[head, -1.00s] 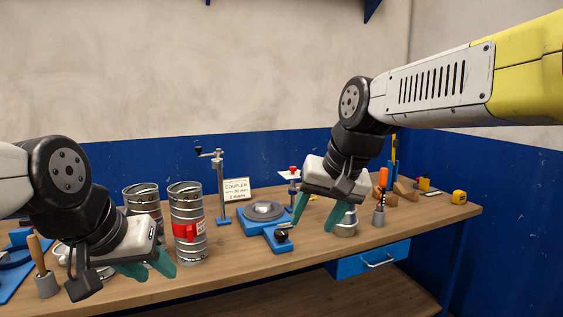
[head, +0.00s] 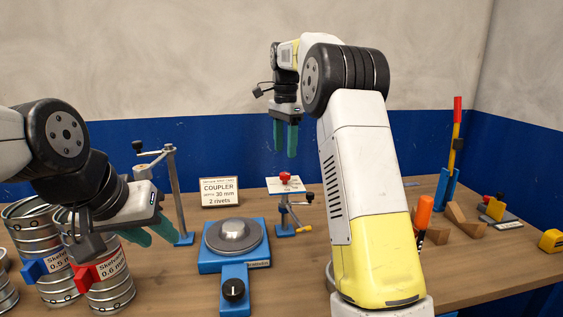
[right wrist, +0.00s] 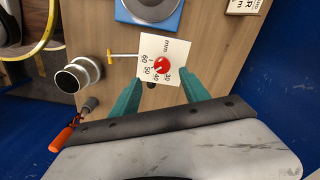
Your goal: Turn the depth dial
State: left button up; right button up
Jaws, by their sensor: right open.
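The depth dial is a red knob (head: 285,177) on a white plate (head: 273,187) atop a small blue-based stand. In the right wrist view the red knob (right wrist: 162,66) sits on the plate (right wrist: 152,46), marked mm with 30, 40, 50 and 60; its exact setting is too small to read. My right gripper (head: 285,153) points down above the dial, open and empty. In the right wrist view its teal fingers (right wrist: 160,84) lie apart, on either side of the knob's lower side, not touching it. My left gripper (head: 155,236) is open and empty near the cans.
A blue turntable device (head: 233,262) with a black knob (head: 233,289) stands left of the dial stand. A crank post (head: 178,195) and coupler sign (head: 219,191) stand behind. A yellow-handled lever (head: 303,199) juts from the stand. A metal cup (right wrist: 78,75) stands near it.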

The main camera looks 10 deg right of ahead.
aim_at(285, 173)
jog(key=shift+w+f, duration=0.25)
jog(key=shift+w, duration=0.1)
jog(key=shift+f, duration=0.35)
notch_tip(285, 173, down, 7)
jog(key=shift+r, duration=0.15)
grip_shut()
